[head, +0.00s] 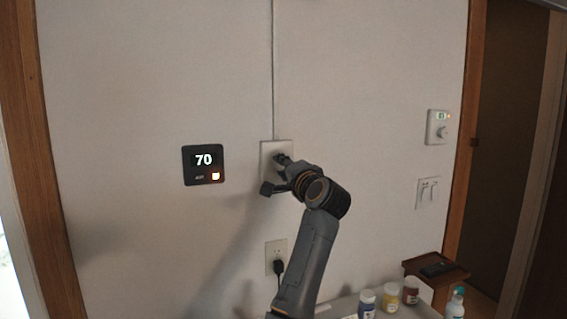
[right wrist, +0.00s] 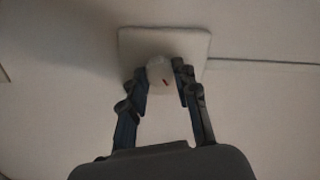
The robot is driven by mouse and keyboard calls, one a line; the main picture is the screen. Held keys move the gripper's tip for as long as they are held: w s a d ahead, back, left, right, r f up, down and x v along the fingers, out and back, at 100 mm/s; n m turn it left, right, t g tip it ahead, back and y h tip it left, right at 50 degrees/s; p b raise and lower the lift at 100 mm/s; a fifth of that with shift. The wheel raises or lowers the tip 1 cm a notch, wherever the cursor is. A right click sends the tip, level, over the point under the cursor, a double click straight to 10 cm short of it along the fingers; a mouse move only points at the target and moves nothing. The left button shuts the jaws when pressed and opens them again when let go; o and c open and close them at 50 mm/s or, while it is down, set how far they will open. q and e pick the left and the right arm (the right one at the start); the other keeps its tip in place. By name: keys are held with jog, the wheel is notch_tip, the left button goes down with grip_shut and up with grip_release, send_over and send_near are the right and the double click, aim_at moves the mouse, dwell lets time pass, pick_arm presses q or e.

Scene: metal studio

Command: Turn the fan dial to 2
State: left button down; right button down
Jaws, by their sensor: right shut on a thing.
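The fan dial (right wrist: 157,73) is a small pale round knob with a small reddish mark, on a square wall plate (right wrist: 194,42). In the head view the plate (head: 267,147) is in mid wall, partly covered by my right gripper (head: 274,172), which hides the dial there. In the right wrist view my right gripper (right wrist: 161,78) has its dark fingers on both sides of the knob, shut on it. No numbers can be read around the dial. My left gripper is not in view.
A socket with a black plug (head: 276,259) is below. A small display with a knob (head: 438,127) and a switch plate (head: 427,192) are at right. Several bottles (head: 390,296) stand at the bottom right.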

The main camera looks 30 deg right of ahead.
jog(key=shift+m, duration=0.5)
jog(key=c, duration=1)
grip_release()
jog(key=shift+w, duration=0.1)
jog(key=v, duration=1.2)
jog(key=shift+f, duration=0.1)
